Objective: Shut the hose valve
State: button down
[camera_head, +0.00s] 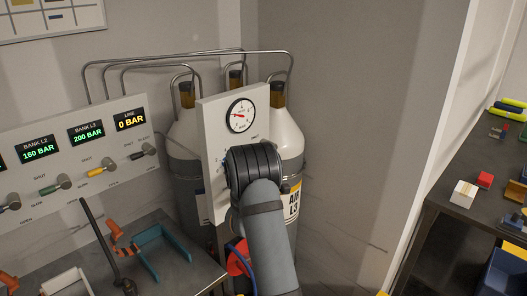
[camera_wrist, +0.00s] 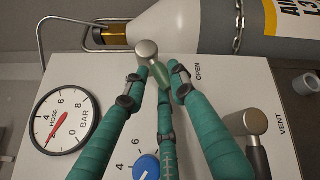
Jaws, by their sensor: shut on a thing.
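The hose valve (camera_wrist: 147,52) has a round metal hub and a short green handle. It sits on a white panel (camera_wrist: 100,75) beside the printed word OPEN in the wrist view. My gripper (camera_wrist: 157,81) has its teal fingers closed around the green handle, one on each side. The handle points from the hub down between the fingers; its far part is partly hidden. The hose gauge (camera_wrist: 62,122) is left of the fingers, its red needle pointing to the lower left. In the head view my arm hides the valve and fingers; the gauge (camera_head: 241,115) shows above.
A second valve (camera_wrist: 246,123) with a black handle, near the word VENT, and a blue knob (camera_wrist: 147,168) are close to my fingers. Gas cylinders (camera_head: 289,137) stand behind the panel. A bank panel (camera_head: 75,150) with several levers is at left.

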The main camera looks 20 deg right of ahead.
jog(key=r+m+g+y+p, duration=0.1)
jog(key=p, duration=0.2)
jog(key=r+m+g+y+p, duration=0.1)
jog(key=p, duration=0.2)
jog(key=r+m+g+y+p, duration=0.1)
jog(key=p, duration=0.3)
jog(key=shift+s+d+r, duration=0.15)
jog(key=shift+d+r, duration=0.05)
jog(key=shift+d, duration=0.05)
jog(key=shift+f+g, duration=0.15)
jog(key=shift+g, duration=0.15)
jog(key=c, duration=1.6)
grip_release()
jog(key=shift+s+d, duration=0.1)
jog(key=shift+o, duration=0.2)
jog(key=shift+a, duration=0.2)
